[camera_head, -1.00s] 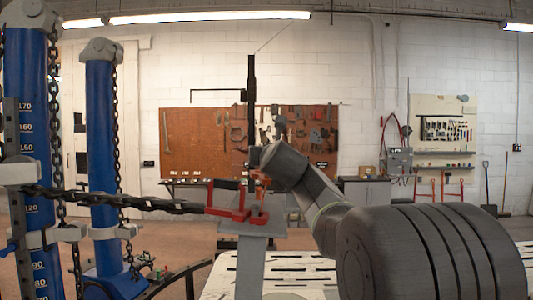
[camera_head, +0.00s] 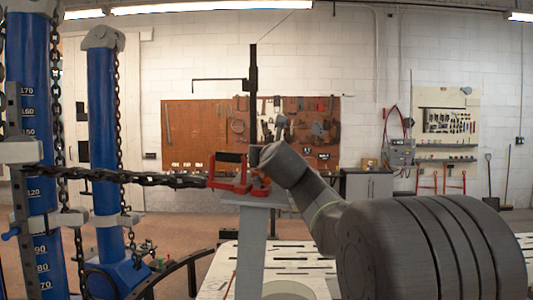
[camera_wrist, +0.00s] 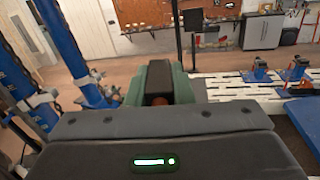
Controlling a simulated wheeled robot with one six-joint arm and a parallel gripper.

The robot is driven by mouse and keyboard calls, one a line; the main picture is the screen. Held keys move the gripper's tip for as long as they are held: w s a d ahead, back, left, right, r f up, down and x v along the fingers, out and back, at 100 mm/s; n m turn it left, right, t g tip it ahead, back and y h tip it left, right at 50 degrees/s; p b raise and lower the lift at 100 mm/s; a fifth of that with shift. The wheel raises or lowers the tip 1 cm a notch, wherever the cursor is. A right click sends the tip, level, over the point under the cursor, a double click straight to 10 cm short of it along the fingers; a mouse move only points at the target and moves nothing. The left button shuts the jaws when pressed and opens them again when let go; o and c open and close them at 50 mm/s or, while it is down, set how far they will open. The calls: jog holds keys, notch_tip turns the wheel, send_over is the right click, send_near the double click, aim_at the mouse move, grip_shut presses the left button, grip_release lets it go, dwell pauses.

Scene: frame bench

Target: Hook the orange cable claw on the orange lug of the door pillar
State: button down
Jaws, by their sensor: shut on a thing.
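My gripper (camera_head: 262,160) hangs just above the flat top of the grey door pillar (camera_head: 252,245). It is shut on the orange cable claw (camera_head: 259,187), which shows as a small orange patch under it. In the wrist view my green-edged jaws (camera_wrist: 158,85) enclose a dark block, with a bit of orange at its base. The orange lug cannot be told apart from the claw and the red clamp. Whether claw and lug touch is hidden.
A red clamp (camera_head: 228,180) with a black grip sits at the pillar top, left of my gripper. A taut chain (camera_head: 125,177) runs from it to blue towers (camera_head: 103,150). A tall black post (camera_head: 252,95) rises behind my gripper. A slotted white bench (camera_head: 285,260) lies below.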

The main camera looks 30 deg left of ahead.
dwell(0.3)
jog(key=c, duration=1.2)
grip_release()
jog(key=shift+f, duration=0.1)
jog(key=shift+s+d, duration=0.1)
jog(key=shift+s, duration=0.05)
jog(key=v, duration=1.3)
jog(key=shift+s+d+b, duration=0.2)
jog(key=shift+s+b, duration=0.05)
jog(key=shift+b, duration=0.15)
jog(key=shift+w+a, duration=0.1)
jog(key=x, duration=1.3)
jog(key=shift+w+a+p, duration=0.15)
jog(key=shift+w+p, duration=0.05)
jog(key=shift+p, duration=0.2)
jog(key=shift+r, duration=0.35)
